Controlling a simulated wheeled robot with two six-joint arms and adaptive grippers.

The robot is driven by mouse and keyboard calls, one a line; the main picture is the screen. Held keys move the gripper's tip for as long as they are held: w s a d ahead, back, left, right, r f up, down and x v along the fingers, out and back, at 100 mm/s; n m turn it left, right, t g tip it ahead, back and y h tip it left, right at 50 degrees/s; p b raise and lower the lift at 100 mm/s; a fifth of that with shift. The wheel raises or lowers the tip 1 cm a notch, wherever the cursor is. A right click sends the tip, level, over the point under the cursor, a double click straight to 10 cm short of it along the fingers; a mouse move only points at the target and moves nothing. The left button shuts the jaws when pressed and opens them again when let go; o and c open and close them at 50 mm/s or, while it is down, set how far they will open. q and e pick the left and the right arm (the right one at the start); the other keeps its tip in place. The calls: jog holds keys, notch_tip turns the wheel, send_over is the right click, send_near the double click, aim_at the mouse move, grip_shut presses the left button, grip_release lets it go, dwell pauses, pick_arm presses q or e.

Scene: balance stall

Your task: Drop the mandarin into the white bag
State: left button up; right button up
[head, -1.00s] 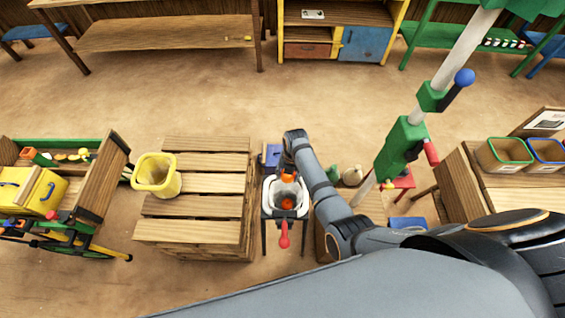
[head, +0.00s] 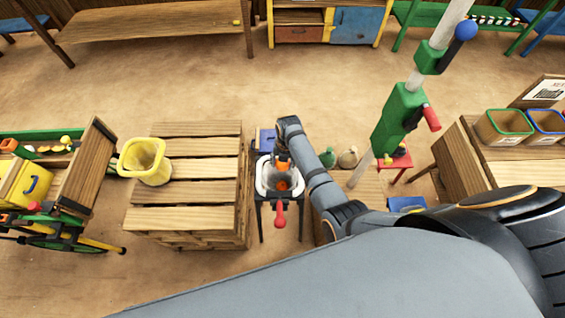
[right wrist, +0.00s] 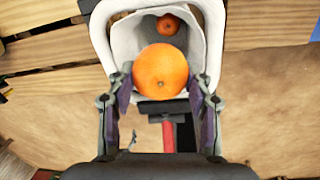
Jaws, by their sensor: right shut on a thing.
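The mandarin (right wrist: 160,72) is a round orange fruit between the two fingers of my right gripper (right wrist: 160,86), which is shut on it. The white bag (right wrist: 211,40) hangs open just beyond and below the held mandarin in the right wrist view. A second mandarin (right wrist: 167,25) shows inside the bag. In the head view the white bag (head: 263,178) is on a dark stand at the middle, with my right gripper (head: 283,162) over its opening. My left gripper is not in view.
A slatted wooden crate (head: 192,197) stands left of the bag, with a yellow bucket (head: 146,162) on its left edge. A red handle (head: 280,212) sticks out at the stand's front. A green device on a pale pole (head: 400,118) stands to the right. Open floor lies behind.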

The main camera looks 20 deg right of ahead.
jog(key=o, duration=1.3)
jog(key=shift+c, duration=0.2)
notch_tip(320, 180, up, 12)
jog(key=shift+s+d, duration=0.25)
jog(key=shift+d, duration=0.2)
